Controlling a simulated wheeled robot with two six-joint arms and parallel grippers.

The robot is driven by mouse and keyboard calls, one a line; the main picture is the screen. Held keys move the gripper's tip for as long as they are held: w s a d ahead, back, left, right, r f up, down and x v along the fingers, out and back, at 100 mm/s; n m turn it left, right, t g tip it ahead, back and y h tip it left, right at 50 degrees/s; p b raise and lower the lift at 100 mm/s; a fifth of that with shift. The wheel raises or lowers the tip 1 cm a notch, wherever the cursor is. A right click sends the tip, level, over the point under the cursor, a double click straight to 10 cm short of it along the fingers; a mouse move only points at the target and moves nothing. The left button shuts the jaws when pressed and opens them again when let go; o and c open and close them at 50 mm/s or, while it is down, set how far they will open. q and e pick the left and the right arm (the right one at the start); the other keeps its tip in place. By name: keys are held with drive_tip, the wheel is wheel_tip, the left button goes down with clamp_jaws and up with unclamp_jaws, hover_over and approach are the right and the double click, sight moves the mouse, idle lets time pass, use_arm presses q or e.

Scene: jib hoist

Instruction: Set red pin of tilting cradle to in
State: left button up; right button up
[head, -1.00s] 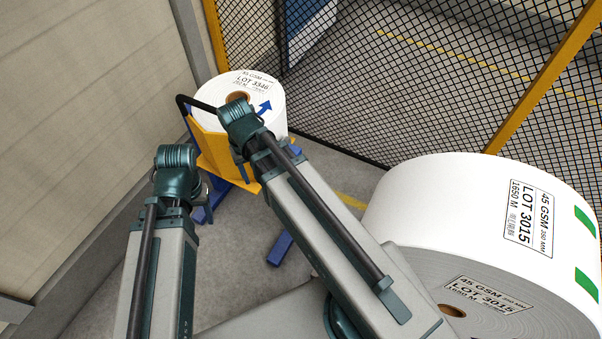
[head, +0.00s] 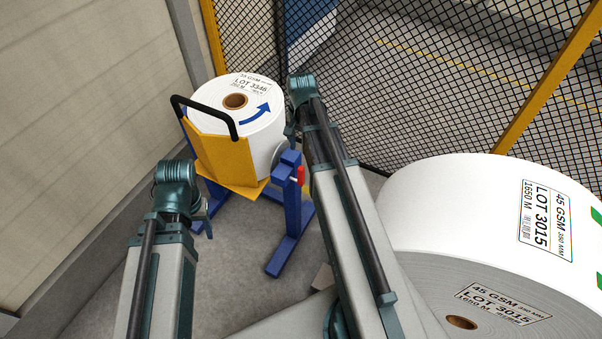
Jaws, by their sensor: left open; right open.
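The tilting cradle has a yellow plate (head: 215,160), a black handle loop and a blue stand (head: 284,250). It holds an upright white paper roll (head: 215,98) labelled LOT 3346. The red pin (head: 301,175) is at the top of the stand's right post; its inner end is hidden, so I cannot tell how deep it sits. My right gripper (head: 290,128) is open, above and slightly left of the pin, by the roll's right side, and partly hidden by its own wrist. My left gripper (head: 205,220) is open and empty, low at the cradle's left.
A large white roll (head: 470,205) labelled LOT 3015 fills the right side, close to my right arm. A black mesh fence (head: 420,80) with yellow posts stands behind. A beige wall (head: 80,110) closes the left. Grey floor shows between my arms.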

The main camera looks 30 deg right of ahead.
sight(301, 168)
wheel_tip(301, 168, down, 14)
drive_tip(key=b, duration=1.3)
drive_tip(key=shift+r, duration=0.25)
clamp_jaws()
idle(0.5)
